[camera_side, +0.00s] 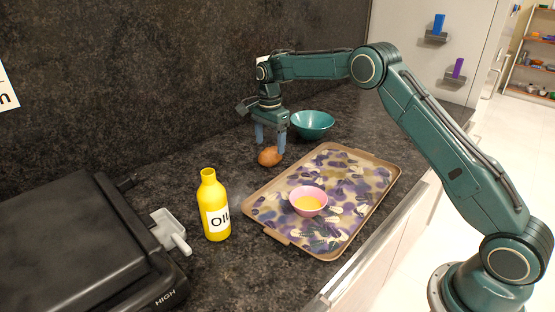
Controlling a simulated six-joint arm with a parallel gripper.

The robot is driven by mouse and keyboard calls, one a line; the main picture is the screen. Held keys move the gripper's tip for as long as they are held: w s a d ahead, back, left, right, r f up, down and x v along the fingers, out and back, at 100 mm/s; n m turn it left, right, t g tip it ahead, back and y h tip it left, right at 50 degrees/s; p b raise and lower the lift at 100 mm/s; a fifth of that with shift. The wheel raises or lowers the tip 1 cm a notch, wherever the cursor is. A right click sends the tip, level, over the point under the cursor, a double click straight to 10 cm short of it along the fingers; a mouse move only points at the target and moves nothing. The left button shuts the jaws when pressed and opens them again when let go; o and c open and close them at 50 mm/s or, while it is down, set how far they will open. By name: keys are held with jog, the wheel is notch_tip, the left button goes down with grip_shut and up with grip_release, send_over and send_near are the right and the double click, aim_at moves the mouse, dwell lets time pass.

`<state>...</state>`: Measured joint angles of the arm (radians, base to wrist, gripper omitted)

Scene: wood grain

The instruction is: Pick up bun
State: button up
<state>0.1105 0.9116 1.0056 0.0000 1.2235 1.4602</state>
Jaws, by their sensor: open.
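A brown, rounded bun (269,157) lies on the dark stone counter, just left of the patterned tray's far corner. My gripper (271,145) points down from above, with its blue-grey fingers just over the bun. The fingers are apart and the gripper is open. The fingertips look very close to the bun's top and sides; I cannot tell whether they touch it.
A tray (380,162) with a camouflage pattern holds a pink bowl (298,205) of yellow liquid. A teal bowl (312,125) stands behind, to the right. A yellow oil bottle (215,218) stands at front left, near a black grill (75,240). Counter left of the bun is clear.

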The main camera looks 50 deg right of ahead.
aim_at(270, 150)
jog(key=shift+d+f, duration=0.1)
jog(key=shift+f, duration=2.3)
jog(key=c, duration=1.1)
